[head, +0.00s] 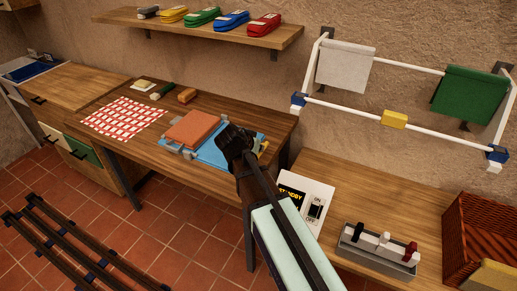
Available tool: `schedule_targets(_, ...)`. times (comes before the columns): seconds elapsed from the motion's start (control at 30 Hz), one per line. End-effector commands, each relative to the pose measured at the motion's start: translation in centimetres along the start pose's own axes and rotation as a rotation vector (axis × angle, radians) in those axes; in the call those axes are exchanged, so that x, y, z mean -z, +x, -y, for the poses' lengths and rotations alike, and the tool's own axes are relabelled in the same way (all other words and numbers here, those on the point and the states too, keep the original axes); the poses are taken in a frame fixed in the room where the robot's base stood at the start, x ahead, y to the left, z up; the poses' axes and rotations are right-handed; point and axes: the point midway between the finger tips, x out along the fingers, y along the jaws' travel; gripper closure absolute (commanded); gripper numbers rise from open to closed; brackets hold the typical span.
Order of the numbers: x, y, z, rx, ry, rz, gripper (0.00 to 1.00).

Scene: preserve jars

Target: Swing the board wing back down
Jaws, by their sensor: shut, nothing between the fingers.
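A light blue board (211,155) lies on the brown wooden table, with small grey fittings (189,153) along its near edge. A terracotta-coloured slab (196,127) rests over its left part. I cannot tell for certain which part is the board wing, or whether the slab is joined to the board. My gripper (235,142) is black and shut, with nothing in it. In the picture it overlaps the right part of the blue board and hides some of it. I cannot tell whether it touches the board.
A red checked cloth (124,118) lies left of the board; a green item (162,90) and an orange block (187,95) lie behind. A white standby switch box (304,200) stands right of my arm, near a grey tray (375,263). A wall shelf (215,28) hangs above.

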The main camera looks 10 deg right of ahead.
Motion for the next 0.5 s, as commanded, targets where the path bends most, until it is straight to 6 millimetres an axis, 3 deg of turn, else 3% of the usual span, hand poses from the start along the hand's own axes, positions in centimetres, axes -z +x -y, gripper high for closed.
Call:
schedule_targets(0.3,-0.74,0.27,-0.26,-0.008,0.0,0.02,1.0)
schedule_targets(0.5,-0.06,-0.39,-0.37,-0.006,0.0,0.018,1.0)
